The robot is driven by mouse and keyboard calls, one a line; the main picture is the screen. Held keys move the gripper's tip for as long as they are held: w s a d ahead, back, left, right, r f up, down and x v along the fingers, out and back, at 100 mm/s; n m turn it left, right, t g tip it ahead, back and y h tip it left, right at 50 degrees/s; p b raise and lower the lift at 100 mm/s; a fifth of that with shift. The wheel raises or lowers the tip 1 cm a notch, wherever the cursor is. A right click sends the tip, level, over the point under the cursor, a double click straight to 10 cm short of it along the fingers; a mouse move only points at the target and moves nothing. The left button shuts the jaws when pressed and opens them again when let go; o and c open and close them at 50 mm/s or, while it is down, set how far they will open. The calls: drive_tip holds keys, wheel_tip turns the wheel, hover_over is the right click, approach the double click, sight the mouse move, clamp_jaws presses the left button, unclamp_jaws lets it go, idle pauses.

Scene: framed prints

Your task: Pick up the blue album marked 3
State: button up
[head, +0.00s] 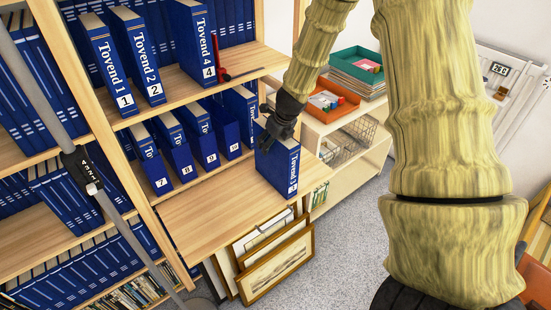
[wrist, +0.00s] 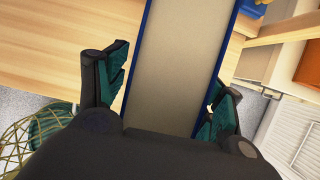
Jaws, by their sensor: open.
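The blue album marked 3 (head: 278,165) stands upright near the right end of a wooden ledge (head: 210,215), its spine and small white label facing out. The digit on the label is small and hard to read. My gripper (head: 280,122) is at the top of this album. In the wrist view, the album's pale top (wrist: 185,60) with blue edges lies between the two open fingers of my gripper (wrist: 165,95). A gap shows at the left finger; the right finger is close to the album's edge, and I cannot tell whether it touches.
Albums 1 (head: 107,65), 2 (head: 137,55) and 4 (head: 195,45) stand on the shelf above, with a gap between 2 and 4. More blue albums (head: 175,150) stand behind. Framed prints (head: 275,262) lean below. Trays (head: 333,102) sit at right.

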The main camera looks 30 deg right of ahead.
clamp_jaws()
idle(0.3)
drive_tip(key=shift+w+r, duration=0.1)
drive_tip(key=shift+r, duration=0.05)
